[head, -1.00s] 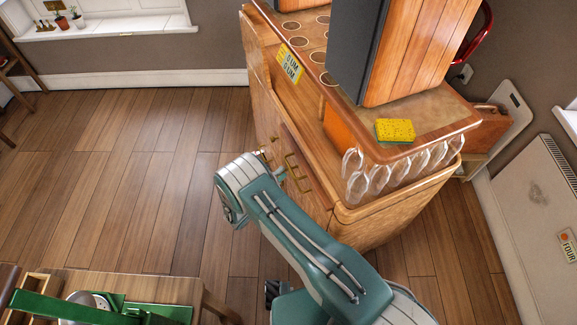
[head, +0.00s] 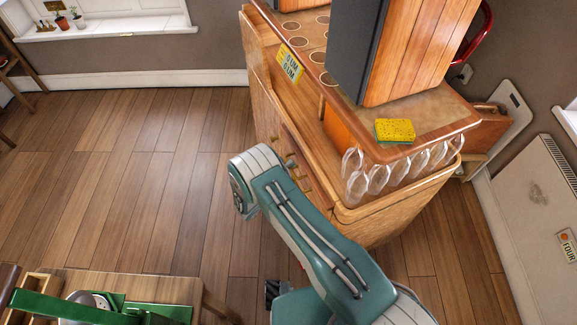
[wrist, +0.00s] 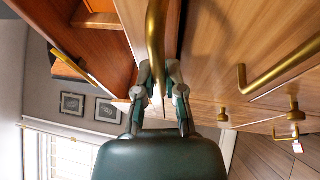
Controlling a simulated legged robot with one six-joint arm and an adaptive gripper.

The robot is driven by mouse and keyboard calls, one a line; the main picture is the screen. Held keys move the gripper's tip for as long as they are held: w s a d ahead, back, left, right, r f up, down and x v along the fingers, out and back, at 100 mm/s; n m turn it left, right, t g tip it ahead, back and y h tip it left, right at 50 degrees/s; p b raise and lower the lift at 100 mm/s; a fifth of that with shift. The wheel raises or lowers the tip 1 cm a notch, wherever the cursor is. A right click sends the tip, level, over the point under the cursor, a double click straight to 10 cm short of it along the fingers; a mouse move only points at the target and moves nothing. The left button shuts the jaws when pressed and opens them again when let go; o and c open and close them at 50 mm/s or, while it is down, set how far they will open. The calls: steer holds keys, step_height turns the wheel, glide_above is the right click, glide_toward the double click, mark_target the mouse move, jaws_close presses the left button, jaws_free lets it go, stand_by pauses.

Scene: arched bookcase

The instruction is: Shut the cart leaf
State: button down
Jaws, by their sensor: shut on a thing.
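The wooden cart (head: 388,220) stands right of centre in the head view, with brass handles on its front. My arm reaches to that front; my gripper is hidden behind the arm there. In the wrist view my gripper (wrist: 160,84) is shut on a brass bar handle (wrist: 155,30), which runs between its two fingers. A light wood panel (wrist: 215,50) with more brass handles lies to the right of the handle, and a redder panel (wrist: 95,52) to the left. I cannot tell how far the leaf stands from the cart.
A yellow sponge (head: 394,130) and a large wooden box (head: 410,50) are on the cart top. Clear glasses (head: 375,180) hang under its edge. A wooden table (head: 150,258) with green items is at the lower left. The floor left of the cart (head: 130,150) is free.

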steer(key=shift+w+d+f, duration=0.1)
steer(key=shift+w+d, duration=0.1)
steer(key=shift+d, duration=0.35)
steer(key=shift+w+d+f, duration=0.1)
steer(key=shift+w+d, duration=0.1)
steer(key=shift+d, duration=0.3)
steer(key=c, duration=0.8)
jaws_free()
steer(key=shift+o, duration=0.4)
steer(key=shift+w+d, duration=0.1)
steer(key=shift+d, duration=0.1)
steer(key=shift+r, duration=0.1)
steer(key=v, duration=1.2)
